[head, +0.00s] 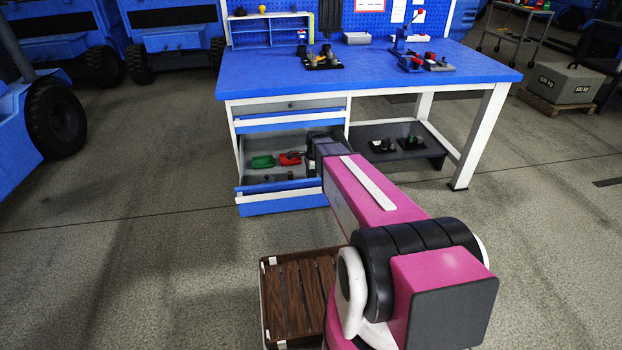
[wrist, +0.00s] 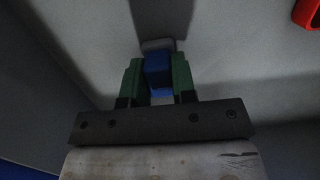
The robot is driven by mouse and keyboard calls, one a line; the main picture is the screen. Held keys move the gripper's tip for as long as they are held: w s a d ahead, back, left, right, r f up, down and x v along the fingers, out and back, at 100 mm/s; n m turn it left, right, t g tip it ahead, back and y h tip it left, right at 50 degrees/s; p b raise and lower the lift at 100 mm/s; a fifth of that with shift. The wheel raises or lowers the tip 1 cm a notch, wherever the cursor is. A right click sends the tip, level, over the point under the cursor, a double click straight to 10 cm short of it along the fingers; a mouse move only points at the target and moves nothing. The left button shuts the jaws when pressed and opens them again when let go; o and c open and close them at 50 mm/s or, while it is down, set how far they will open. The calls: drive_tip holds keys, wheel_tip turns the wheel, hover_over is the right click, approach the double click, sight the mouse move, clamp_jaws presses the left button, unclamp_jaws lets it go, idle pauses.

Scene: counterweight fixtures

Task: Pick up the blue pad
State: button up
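The blue pad (wrist: 158,73) is between the two green fingers of my gripper (wrist: 157,80) in the wrist view. Its sides come right up to the fingers, and I cannot tell whether they press on it or only flank it. A pale piece shows just beyond the pad. In the head view my arm reaches into the open lower drawer (head: 280,206) of the blue workbench. My arm hides the gripper's fingertips and the pad there.
In the drawer, a green item (head: 262,161) and a red item (head: 290,158) lie left of my arm. The workbench top (head: 400,85) overhangs the drawer. A brown slatted crate (head: 290,300) stands on the floor in front.

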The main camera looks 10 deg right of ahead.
drive_tip(key=shift+r, duration=0.1)
drive_tip(key=shift+r, duration=0.45)
drive_tip(key=r, duration=0.3)
drive_tip(key=shift+s+a+r, duration=0.35)
drive_tip(key=shift+a, duration=0.05)
drive_tip(key=s+a+r, duration=0.5)
drive_tip(key=a+r, duration=0.1)
drive_tip(key=a, duration=0.3)
drive_tip(key=shift+s+a+r, duration=0.15)
drive_tip(key=shift+o, duration=0.4)
